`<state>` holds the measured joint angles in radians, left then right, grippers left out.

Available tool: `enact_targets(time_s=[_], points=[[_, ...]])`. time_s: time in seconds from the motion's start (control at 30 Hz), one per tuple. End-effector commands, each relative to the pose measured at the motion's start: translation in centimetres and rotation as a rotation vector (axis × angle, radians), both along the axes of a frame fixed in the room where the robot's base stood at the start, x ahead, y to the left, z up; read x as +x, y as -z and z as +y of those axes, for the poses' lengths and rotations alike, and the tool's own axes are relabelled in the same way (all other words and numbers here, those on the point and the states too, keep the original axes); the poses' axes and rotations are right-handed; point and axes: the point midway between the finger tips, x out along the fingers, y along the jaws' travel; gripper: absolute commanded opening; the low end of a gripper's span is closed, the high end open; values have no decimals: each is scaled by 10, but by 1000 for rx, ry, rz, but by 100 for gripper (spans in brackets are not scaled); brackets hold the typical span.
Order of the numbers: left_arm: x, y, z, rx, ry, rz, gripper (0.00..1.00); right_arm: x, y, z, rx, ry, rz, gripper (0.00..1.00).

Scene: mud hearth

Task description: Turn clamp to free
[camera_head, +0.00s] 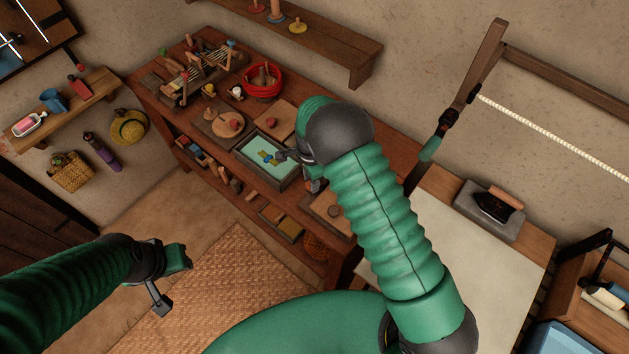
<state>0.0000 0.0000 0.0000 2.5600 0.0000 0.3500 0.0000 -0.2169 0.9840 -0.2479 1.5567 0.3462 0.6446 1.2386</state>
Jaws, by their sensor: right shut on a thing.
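My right gripper (284,156) reaches over the workbench, at a framed tray (252,174) with a pale teal floor. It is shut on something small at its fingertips. A small blue-and-yellow piece (267,157) shows right at the fingertips over the tray. It is too small to tell whether this is the clamp or which way it is turned. My arm and wrist hide part of the bench behind them. My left gripper (173,279) is open and empty above the floor and woven mat at lower left, well away from the bench.
On the bench stand a red bowl (263,92) of wooden pieces, a round board (222,122) and a wooden rack. A wall shelf (310,45) hangs above. An iron (493,207) rests on a pad at right, near a wooden post (470,85). The woven mat (225,290) is clear.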

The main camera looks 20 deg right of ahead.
Motion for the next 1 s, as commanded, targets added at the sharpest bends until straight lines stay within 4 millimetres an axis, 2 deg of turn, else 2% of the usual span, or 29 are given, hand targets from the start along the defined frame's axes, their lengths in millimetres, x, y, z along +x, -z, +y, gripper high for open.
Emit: enact_targets(time_s=[0.67, 0.7, 0.83, 1.0], points=[[0, 0, 0, 0, 0, 0, 36, 7, -3, 5, 3, 62, -10, 0], [0, 0, 0, 0, 0, 0, 36, 7, -3, 5, 3, 62, -11, 35], [0, 0, 0, 0, 0, 0, 36, 7, -2, 4, 3, 61, -8, 52], [0, 0, 0, 0, 0, 0, 36, 5, -1, 3, 1, 61, -5, 52]])
